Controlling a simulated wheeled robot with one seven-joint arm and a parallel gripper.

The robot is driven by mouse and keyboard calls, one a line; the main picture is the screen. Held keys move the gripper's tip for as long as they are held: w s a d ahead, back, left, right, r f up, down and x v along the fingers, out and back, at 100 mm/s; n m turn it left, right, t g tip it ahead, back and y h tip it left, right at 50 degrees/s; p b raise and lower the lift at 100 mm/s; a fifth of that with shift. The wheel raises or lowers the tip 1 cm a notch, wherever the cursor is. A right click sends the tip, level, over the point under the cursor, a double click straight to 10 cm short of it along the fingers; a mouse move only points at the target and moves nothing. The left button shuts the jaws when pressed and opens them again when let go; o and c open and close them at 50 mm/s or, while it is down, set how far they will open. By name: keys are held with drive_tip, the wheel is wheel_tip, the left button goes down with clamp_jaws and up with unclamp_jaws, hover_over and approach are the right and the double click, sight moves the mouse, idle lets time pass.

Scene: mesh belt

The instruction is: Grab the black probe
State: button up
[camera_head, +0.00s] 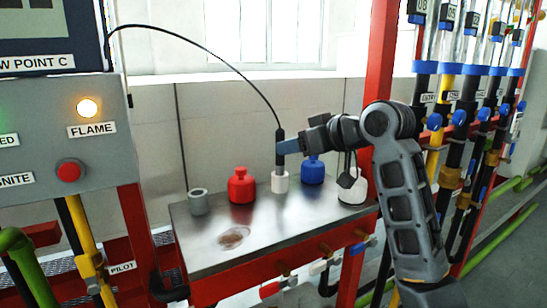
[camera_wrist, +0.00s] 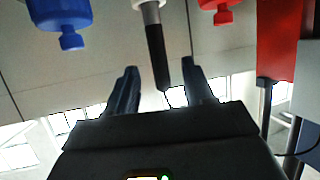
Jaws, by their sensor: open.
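The black probe (camera_head: 280,148) stands upright in a small white holder (camera_head: 280,183) on the metal table. My gripper (camera_head: 290,146) reaches in from the right at the height of the probe's upper part. In the wrist view, which shows the scene upside down, my gripper (camera_wrist: 159,64) is open, one finger on each side of the probe (camera_wrist: 156,48) in the picture. A gap shows on both sides. I cannot tell how deep the probe is between the fingers.
A red bottle (camera_head: 241,187) stands left of the holder and a blue bottle (camera_head: 312,170) right of it. A grey cup (camera_head: 198,202) and a white container (camera_head: 352,188) are farther out. A red post (camera_head: 381,60) rises at the right. The table's front is clear.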

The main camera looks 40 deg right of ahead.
sight(280, 159)
drive_tip(key=x, duration=0.3)
drive_tip(key=r+x, duration=0.1)
drive_tip(key=x, duration=0.3)
drive_tip(key=shift+w+d+r+p, duration=0.1)
drive_tip(key=shift+w+p, duration=0.1)
drive_tip(key=shift+p, duration=0.15)
clamp_jaws()
